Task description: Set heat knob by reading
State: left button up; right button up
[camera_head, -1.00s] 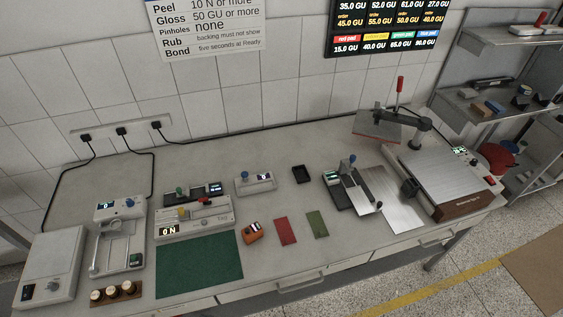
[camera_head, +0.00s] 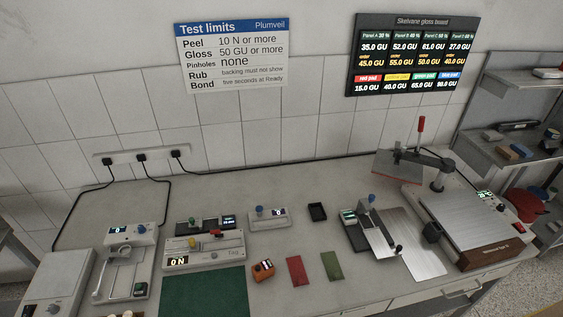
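A heated press (camera_head: 450,222) with a grey flat bed stands at the right end of the bench. Its control strip on the right side has a small lit green display (camera_head: 485,195), too small to read, and a red switch (camera_head: 519,227). A small dark knob-like spot (camera_head: 501,208) sits between them; its setting cannot be told. A red-handled lever (camera_head: 421,128) rises behind the bed, with a reddish plate swung out to the left. Neither of my grippers is in view.
Several small instruments, including a pull tester (camera_head: 203,250) showing "0 N", stand along the bench. Red (camera_head: 296,270) and green (camera_head: 331,266) strips lie mid-bench. A limits sign (camera_head: 232,55) and a lit gloss board (camera_head: 415,56) hang on the wall. Shelves (camera_head: 520,140) stand at right.

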aim_at(501, 206)
jog(key=z, duration=1.55)
